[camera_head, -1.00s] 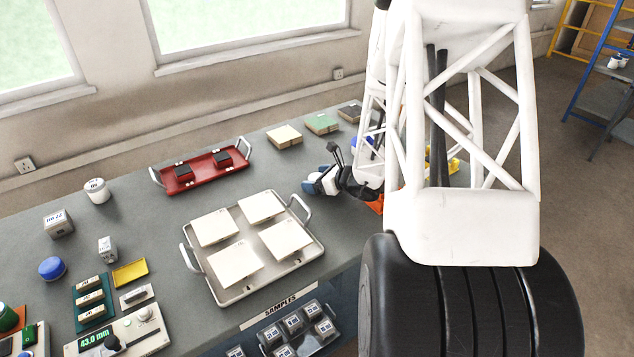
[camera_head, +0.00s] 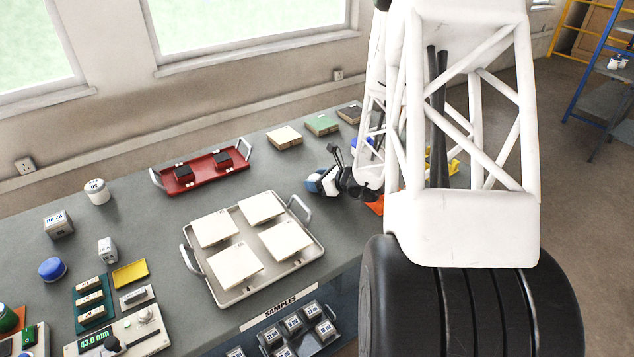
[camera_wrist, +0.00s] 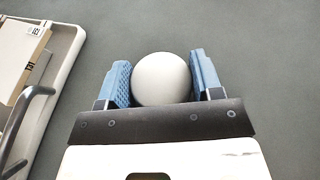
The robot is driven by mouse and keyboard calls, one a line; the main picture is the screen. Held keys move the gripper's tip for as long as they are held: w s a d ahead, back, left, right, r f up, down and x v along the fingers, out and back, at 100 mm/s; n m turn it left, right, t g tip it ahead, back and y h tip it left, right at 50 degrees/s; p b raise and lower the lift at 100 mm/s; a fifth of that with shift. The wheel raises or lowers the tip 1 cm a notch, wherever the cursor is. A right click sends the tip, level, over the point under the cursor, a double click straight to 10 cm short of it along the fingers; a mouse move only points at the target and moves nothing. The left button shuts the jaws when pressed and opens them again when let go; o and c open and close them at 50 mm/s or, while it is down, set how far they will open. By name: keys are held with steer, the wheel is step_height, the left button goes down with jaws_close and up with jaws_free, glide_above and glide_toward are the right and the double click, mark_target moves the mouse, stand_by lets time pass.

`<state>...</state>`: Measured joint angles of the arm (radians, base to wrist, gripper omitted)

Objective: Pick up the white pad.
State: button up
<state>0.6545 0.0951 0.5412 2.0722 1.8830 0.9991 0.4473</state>
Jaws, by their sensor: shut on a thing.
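The white pad (camera_wrist: 161,79) is round and pale. In the wrist view it sits between the two blue fingers of my gripper (camera_wrist: 163,80), with a finger against each side. My gripper is shut on it. In the head view my gripper (camera_head: 316,184) is over the grey bench, just right of the large tray. I cannot clearly make out the pad there, and I cannot tell whether it is clear of the bench top.
A pale tray (camera_head: 226,299) with several white tiles stands left of my gripper; its handle (camera_head: 299,208) is close. A red tray (camera_head: 207,184) lies behind it. Tile stacks (camera_head: 285,136) line the back. Bare grey bench (camera_wrist: 250,40) surrounds the pad.

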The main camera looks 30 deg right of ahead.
steer(key=shift+r, duration=0.15)
steer(key=shift+r, duration=4.9)
